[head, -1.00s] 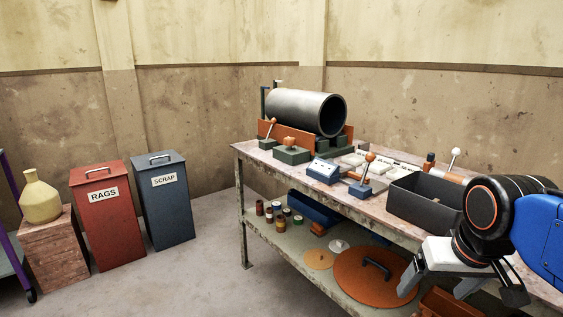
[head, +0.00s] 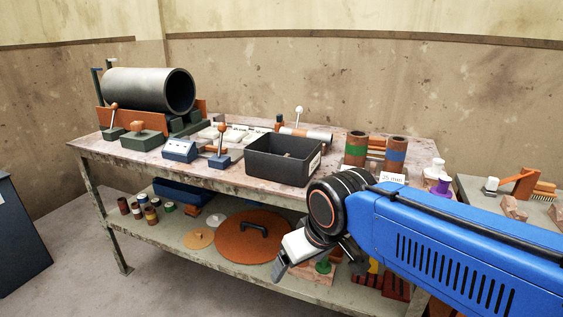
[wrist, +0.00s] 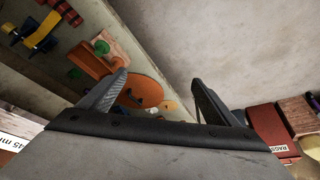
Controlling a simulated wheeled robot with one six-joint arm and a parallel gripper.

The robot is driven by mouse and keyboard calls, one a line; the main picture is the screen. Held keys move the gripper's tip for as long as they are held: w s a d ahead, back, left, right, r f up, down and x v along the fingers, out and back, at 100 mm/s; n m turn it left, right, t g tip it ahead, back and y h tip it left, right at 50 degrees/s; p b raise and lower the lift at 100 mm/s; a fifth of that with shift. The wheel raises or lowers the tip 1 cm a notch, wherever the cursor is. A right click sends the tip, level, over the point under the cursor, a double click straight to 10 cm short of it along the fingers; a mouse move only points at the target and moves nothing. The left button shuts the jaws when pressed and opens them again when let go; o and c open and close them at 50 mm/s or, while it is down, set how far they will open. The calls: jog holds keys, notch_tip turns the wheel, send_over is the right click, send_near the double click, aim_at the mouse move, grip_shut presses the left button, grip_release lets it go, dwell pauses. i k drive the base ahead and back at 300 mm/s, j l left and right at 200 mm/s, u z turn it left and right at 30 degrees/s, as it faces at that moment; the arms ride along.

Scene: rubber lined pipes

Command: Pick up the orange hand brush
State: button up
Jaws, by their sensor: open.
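An orange hand brush (head: 525,180) with pale bristles shows at the right edge of the head view, on a second table surface to the right of the main bench. Its orange part stands up at an angle, and small items crowd around it. The wrist view does not show it. My gripper (wrist: 160,82) is open and empty in the wrist view, its two dark fingers apart. In the head view it hangs low in front of the bench's lower shelf, well left of the brush.
The bench (head: 215,178) carries a large pipe (head: 145,90), a black open bin (head: 283,160) and two brown cylinders with coloured bands. An orange disc (head: 240,245) lies on the lower shelf. My blue arm spans the lower right. Open floor lies at front left.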

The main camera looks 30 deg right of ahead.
aim_at(544, 191)
jog(key=z, duration=2.45)
jog(key=l+u, duration=0.15)
jog(key=l, duration=0.15)
